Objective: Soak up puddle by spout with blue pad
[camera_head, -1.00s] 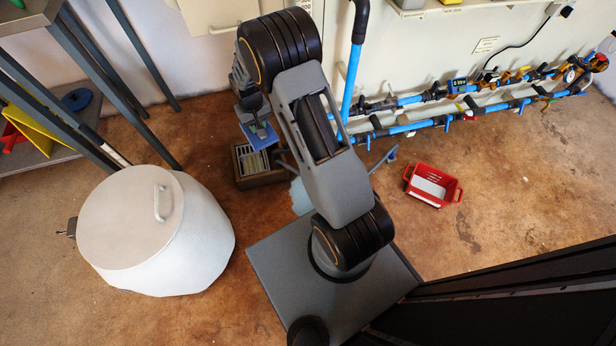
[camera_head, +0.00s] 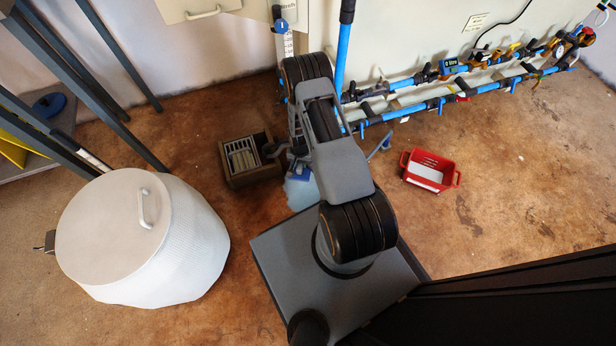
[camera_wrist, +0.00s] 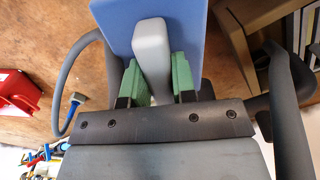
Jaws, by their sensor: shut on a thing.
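The blue pad (camera_wrist: 190,40) fills the top of the wrist view, with a pale grey handle (camera_wrist: 151,48) on its back. My gripper (camera_wrist: 157,80) is shut on this handle with its green fingertips on either side. In the head view only a small part of the blue pad (camera_head: 299,173) shows beside my arm, which hides the rest. The pale blue puddle (camera_head: 303,194) lies on the brown floor at the pad's near side and is partly covered by my arm. I cannot tell whether the pad touches it. A bent grey-blue spout (camera_head: 377,150) stands to the right.
A brown box with a slatted grate (camera_head: 243,157) stands just left of the pad. A red basket (camera_head: 431,171) is on the floor to the right. A large white drum (camera_head: 142,235) stands at left. Blue pipes (camera_head: 420,107) run along the wall behind.

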